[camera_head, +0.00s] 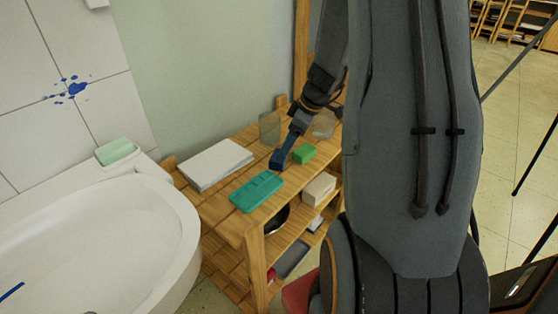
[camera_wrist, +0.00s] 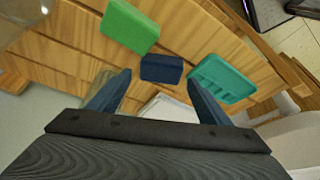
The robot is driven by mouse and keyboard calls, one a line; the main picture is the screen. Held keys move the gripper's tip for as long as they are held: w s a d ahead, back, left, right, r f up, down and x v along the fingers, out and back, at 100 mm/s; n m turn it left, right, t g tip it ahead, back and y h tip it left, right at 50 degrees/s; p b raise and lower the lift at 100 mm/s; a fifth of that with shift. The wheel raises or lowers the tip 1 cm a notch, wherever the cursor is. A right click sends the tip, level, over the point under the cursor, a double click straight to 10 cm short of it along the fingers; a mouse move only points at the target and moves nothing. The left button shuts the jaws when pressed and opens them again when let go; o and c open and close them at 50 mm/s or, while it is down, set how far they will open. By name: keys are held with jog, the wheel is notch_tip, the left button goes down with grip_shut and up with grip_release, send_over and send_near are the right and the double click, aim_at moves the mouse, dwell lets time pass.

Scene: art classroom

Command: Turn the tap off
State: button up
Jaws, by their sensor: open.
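The white sink basin (camera_head: 95,235) fills the lower left of the head view. I do not see a tap in either view. My gripper (camera_wrist: 157,82) is open in the wrist view, with its two blue fingers spread apart. Between and beyond the fingertips lies a dark blue block (camera_wrist: 161,68) on the wooden shelf (camera_wrist: 72,55). I cannot tell whether the fingers touch it. In the head view my arm reaches down over this shelf, to the right of the sink and away from it.
On the shelf lie a green block (camera_head: 304,153), a teal case (camera_head: 257,190) and a white paper stack (camera_head: 215,164). A pale green soap bar (camera_head: 115,151) sits on the sink's back corner. My arm hides much of the right side.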

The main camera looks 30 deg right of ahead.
jog(key=x, duration=0.4)
jog(key=shift+w+a+f, duration=0.1)
jog(key=shift+a+f, duration=0.05)
jog(key=shift+a, duration=0.1)
